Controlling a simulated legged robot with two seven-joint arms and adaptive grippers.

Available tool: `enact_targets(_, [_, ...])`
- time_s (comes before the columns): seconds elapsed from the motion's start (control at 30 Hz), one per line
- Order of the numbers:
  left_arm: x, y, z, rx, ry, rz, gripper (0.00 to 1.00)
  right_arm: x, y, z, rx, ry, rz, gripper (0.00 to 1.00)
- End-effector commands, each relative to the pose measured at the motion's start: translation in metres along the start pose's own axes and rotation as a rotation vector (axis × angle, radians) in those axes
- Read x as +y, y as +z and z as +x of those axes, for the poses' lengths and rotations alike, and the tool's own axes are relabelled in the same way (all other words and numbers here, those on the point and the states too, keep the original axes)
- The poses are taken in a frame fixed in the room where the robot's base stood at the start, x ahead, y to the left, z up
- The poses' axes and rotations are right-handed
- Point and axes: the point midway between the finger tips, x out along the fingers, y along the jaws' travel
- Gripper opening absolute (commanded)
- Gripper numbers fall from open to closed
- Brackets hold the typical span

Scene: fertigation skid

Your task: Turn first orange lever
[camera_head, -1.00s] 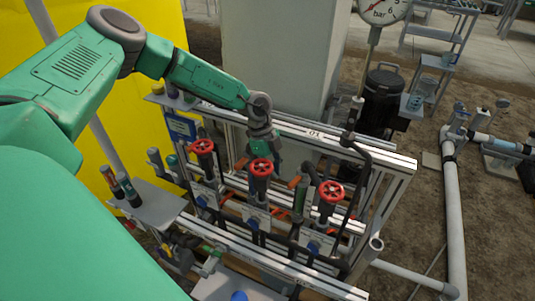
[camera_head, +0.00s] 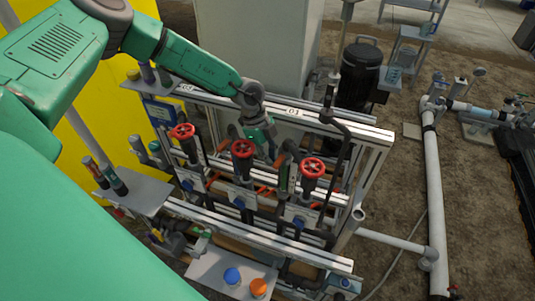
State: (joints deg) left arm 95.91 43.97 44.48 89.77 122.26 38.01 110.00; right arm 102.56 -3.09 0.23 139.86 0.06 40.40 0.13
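The skid carries a row of three red handwheels; the left (camera_head: 182,131), middle (camera_head: 242,149) and right (camera_head: 312,167) stand on dark valve bodies. Small orange pieces (camera_head: 222,146) that look like levers show partly behind the valves; another orange piece (camera_head: 265,189) lies lower, between the middle and right valves. Pipes and valves hide much of them. My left gripper (camera_head: 270,150) points down past the top rail, behind and between the middle and right handwheels. Its fingertips are too small and crowded to tell open from shut, or any contact. My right gripper is out of view.
The aluminium top rail (camera_head: 330,122) and black pipes (camera_head: 345,150) crowd my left gripper. A grey shelf with bottles (camera_head: 135,195) is at left; a tray with a blue cap (camera_head: 232,276) and an orange cap (camera_head: 258,288) is in front.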

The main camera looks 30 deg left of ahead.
Motion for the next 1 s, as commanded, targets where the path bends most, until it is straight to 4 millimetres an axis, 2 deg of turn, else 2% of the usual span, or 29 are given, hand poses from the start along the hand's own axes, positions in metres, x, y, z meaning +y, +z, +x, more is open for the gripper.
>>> enact_targets(0.03, [0.001,-0.011,0.001,0.018,0.003,0.011,0.00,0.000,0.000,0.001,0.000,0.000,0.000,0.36])
enact_targets(0.27, [0.000,-0.013,-0.003,0.020,0.002,0.012,0.00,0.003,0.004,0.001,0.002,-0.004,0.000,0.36])
enact_targets(0.37, [-0.001,-0.013,-0.016,0.017,0.000,0.011,0.00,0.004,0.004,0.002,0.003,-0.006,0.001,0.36])
enact_targets(0.73, [-0.002,0.002,-0.091,0.016,-0.003,0.004,0.00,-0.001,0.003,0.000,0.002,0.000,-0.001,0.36])
enact_targets(0.9, [-0.002,0.005,-0.112,0.016,-0.001,0.001,0.00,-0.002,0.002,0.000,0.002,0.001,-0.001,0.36])
enact_targets(1.0, [-0.002,0.005,-0.117,0.015,0.001,0.001,0.00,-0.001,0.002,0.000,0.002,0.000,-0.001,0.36])
